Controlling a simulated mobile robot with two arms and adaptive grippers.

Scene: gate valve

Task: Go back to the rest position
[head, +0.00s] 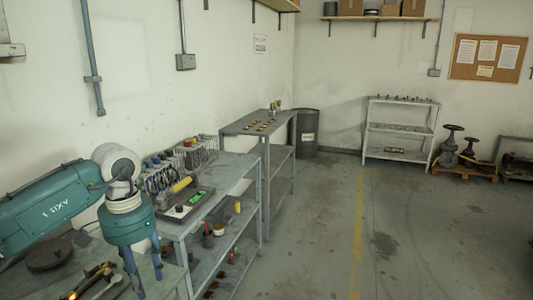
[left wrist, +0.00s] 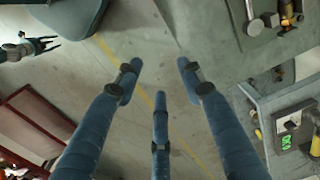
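My left gripper (head: 149,286) hangs pointing down at the lower left of the head view, beside the near workbench (head: 184,228). In the left wrist view its three blue fingers (left wrist: 160,76) are spread wide with nothing between them, and bare floor shows beyond. My right gripper (left wrist: 42,46) is at the left edge of the left wrist view, its dark fingers apart and nothing seen between them. It is not in the head view.
A second metal table (head: 250,123), a drum (head: 307,130), a shelf (head: 400,128) and a valve (head: 448,148) on a pallet stand farther back. The floor at right is clear.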

